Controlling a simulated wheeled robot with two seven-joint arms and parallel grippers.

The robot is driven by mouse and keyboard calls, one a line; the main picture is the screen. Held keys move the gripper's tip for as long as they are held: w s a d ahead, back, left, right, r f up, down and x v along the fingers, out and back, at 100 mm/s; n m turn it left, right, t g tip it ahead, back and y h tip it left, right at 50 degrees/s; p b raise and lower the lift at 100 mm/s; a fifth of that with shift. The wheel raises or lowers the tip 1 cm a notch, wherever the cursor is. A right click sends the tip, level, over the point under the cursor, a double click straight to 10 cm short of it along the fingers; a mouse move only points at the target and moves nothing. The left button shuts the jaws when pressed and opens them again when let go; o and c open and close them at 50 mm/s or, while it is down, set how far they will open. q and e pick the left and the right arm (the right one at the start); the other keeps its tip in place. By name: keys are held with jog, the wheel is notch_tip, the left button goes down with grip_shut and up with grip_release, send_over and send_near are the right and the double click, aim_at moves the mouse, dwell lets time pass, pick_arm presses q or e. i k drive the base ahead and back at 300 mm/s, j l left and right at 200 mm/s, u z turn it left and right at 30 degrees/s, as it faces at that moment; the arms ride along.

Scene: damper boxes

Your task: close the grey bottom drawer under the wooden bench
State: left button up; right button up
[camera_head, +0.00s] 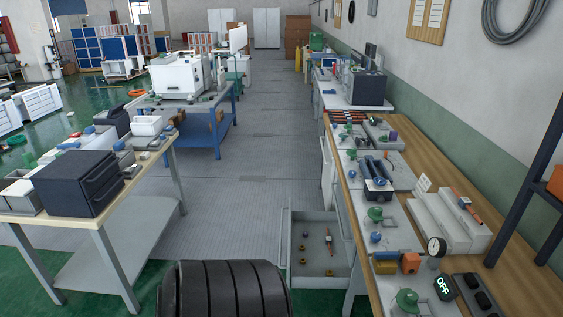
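The grey bottom drawer (284,242) under the wooden bench (350,203) stands pulled out to the left, into the aisle. Its front panel faces left and its open top shows the inside. A few small brass-coloured parts and a thin part with an orange-red section lie in it. The back end of the drawer is hidden beneath the bench. Neither of my grippers is in view, so nothing of mine is seen touching the drawer.
A black ribbed cylindrical shape, perhaps mine, fills the bottom centre, close to the drawer's front left. A wooden-topped table (147,160) with a dark box (78,182) stands at left. The grey floor (235,215) between table and drawer is clear. Valves and gauges crowd the bench top.

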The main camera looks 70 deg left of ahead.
aim_at(311, 274)
jog(key=k+j+u, duration=0.3)
jog(key=j, duration=0.3)
jog(key=k+j+u, duration=0.1)
jog(key=j, duration=0.25)
jog(key=k+j+u, duration=0.15)
jog(key=u, duration=0.45)
jog(key=j+u, duration=0.15)
jog(key=u, duration=0.25)
jog(key=j+u, duration=0.1)
jog(key=u, duration=0.35)
jog(key=i+j+z, duration=0.1)
jog(key=i, duration=0.15)
